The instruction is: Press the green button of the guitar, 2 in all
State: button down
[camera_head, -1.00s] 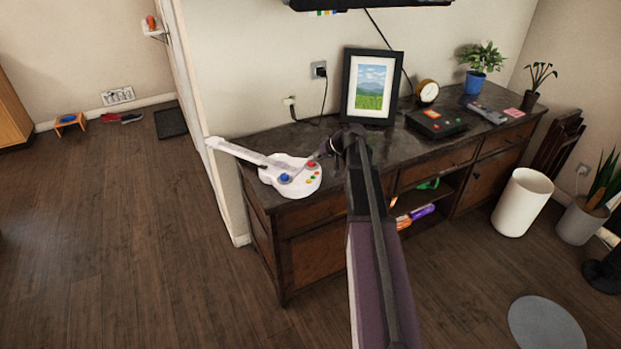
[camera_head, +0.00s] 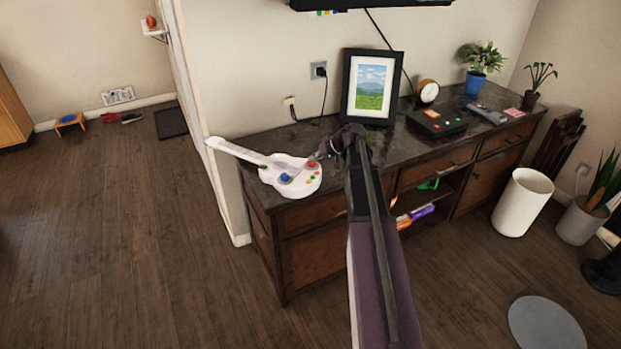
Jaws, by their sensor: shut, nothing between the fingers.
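The white toy guitar (camera_head: 268,166) lies on the left end of the dark cabinet top, its neck pointing left. Its body carries a blue knob (camera_head: 285,177), a red button (camera_head: 311,164) and several small coloured buttons. A small green button (camera_head: 313,176) shows near the right edge of the body. My gripper (camera_head: 318,156) is shut and empty, its tip just above and beside the guitar body near the red button. I cannot tell whether it touches the guitar.
A black picture frame (camera_head: 348,88) stands behind my gripper. A dark box with coloured buttons (camera_head: 436,123), a clock (camera_head: 428,91) and a blue-potted plant (camera_head: 475,82) stand farther right on the cabinet top (camera_head: 250,150). A power cord hangs by the wall socket (camera_head: 318,70).

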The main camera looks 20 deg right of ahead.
aim_at(314, 177)
jog(key=shift+r, duration=0.15)
jog(key=shift+r+p, duration=1.8)
jog(key=shift+p, duration=0.15)
jog(key=shift+f, duration=0.25)
notch_tip(314, 177, down, 8)
jog(key=b, duration=0.9)
jog(key=shift+f, duration=0.2)
jog(key=shift+f+b, duration=0.85)
dwell(1.4)
jog(key=shift+r, duration=0.1)
dwell(0.3)
jog(key=shift+r+p, duration=0.8)
jog(key=shift+p, duration=0.15)
